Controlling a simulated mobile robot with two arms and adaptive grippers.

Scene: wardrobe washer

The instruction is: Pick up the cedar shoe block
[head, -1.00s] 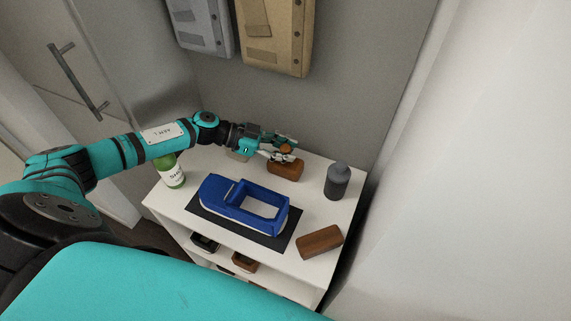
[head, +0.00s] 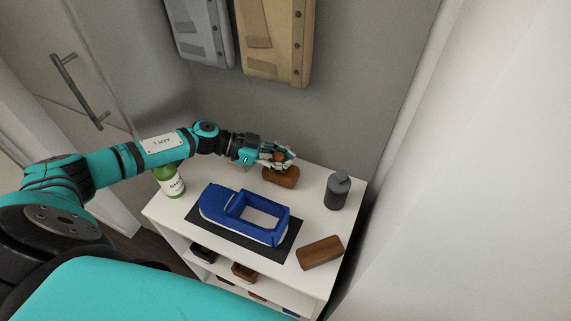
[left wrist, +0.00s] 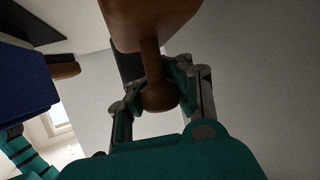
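The cedar shoe block (head: 281,178), a brown wooden block with a stem and round knob, is at the back of the white cabinet top. In the left wrist view its body (left wrist: 150,20) is at the top, with the knob (left wrist: 160,96) hanging toward the palm. My left gripper (head: 282,158) is over the block from the left, its fingers on either side of the knob and looking closed against it. It also shows in the left wrist view (left wrist: 160,88). The block appears to rest on the cabinet top. My right gripper is out of view.
A blue open-topped caddy (head: 215,205) sits on a dark mat (head: 240,247) at mid-cabinet. A green bottle (head: 170,180) stands left, a grey bottle (head: 337,192) right. Another brown wooden block (head: 320,253) lies front right. Hanging bags (head: 277,40) are on the wall behind.

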